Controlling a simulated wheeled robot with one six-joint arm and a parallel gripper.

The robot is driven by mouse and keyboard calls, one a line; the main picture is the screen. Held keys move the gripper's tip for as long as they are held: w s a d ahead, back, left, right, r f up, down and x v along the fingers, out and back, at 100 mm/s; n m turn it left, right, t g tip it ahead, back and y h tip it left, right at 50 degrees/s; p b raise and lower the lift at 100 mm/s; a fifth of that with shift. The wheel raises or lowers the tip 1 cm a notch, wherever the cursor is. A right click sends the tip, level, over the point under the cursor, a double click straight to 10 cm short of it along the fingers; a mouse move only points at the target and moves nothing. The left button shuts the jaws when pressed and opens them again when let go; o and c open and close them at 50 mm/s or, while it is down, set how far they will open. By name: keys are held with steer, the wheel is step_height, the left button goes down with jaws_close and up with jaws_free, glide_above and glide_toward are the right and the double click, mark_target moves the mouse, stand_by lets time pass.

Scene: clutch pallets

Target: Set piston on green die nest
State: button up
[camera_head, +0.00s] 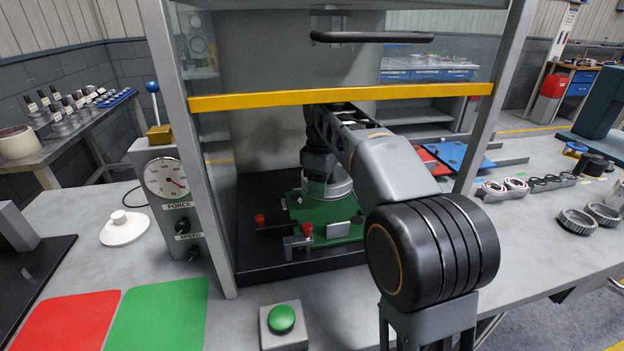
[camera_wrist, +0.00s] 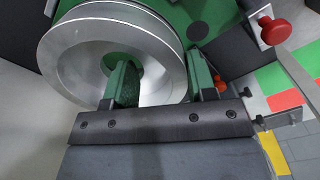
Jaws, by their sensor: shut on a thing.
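The piston (camera_head: 332,191) is a shiny silver ring-shaped part with a dished inside and a central hole. It is inside the press, over the green die nest (camera_head: 345,229). My gripper (camera_wrist: 162,62) is shut on the rim of the piston, which also fills the upper left of the wrist view (camera_wrist: 75,62). One finger is inside the ring and the other is outside it. Green shows through the hole. In the head view my arm hides part of the piston and my fingers. I cannot tell whether the piston touches the nest.
Red-knobbed clamps (camera_head: 306,230) stand at the nest's front and left. The press frame has a yellow crossbar (camera_head: 340,95) above my arm and side posts. A green button (camera_head: 281,319) and red and green mats (camera_head: 160,315) lie in front. Metal rings (camera_head: 578,222) are at right.

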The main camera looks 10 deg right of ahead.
steer(key=shift+w+a+f, duration=0.15)
steer(key=shift+w+f, duration=0.05)
steer(key=shift+f, duration=0.05)
steer(key=b, duration=0.6)
glide_above(320, 217)
step_height(320, 217, down, 5)
steer(key=shift+f, duration=0.65)
steer(key=shift+p, duration=0.45)
stand_by(1.0)
steer(key=shift+f, duration=0.25)
stand_by(0.6)
steer(key=o, duration=1.4)
steer(key=shift+c, duration=0.2)
steer(key=shift+f, duration=0.1)
